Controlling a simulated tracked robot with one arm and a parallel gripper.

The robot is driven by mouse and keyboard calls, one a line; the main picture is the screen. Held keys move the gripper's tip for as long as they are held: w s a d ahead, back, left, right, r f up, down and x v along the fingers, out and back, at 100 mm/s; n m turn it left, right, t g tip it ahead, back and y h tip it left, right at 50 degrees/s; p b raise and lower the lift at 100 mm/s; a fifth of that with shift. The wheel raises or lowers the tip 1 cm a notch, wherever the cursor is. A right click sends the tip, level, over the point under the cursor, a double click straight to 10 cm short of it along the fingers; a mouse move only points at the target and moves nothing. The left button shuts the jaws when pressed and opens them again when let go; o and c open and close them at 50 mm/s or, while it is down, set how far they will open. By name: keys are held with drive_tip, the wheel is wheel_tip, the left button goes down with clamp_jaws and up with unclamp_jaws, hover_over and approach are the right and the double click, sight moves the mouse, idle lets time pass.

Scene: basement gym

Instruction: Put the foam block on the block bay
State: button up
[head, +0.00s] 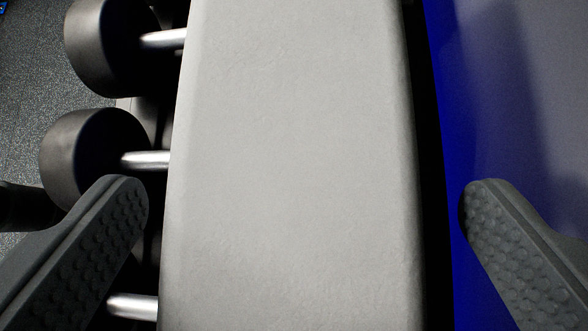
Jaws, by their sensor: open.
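A long light grey block with softly rounded edges, which looks like the foam block (290,110), fills the middle of the head view. It runs past the top and bottom edges of the picture, so its ends are hidden. My gripper (305,193) is open, with one dark ridged finger to the left of the block and one to the right. A visible gap separates each finger from the block's sides in the picture. I cannot tell how far above or beside it the fingertips are. I cannot make out the block bay.
Dumbbells with black round heads (95,150) and steel handles (146,160) lie in a row along the block's left side, partly hidden by it. Speckled dark floor (35,100) shows at far left. A blue and grey surface (510,110) lies at right.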

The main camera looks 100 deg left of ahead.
drive_tip(key=shift+s+a+f, duration=0.2)
drive_tip(key=shift+a+f, duration=0.15)
drive_tip(key=shift+a, duration=0.15)
drive_tip(key=shift+x, duration=1.2)
drive_tip(key=c, duration=1.6)
drive_tip(key=shift+r, duration=0.1)
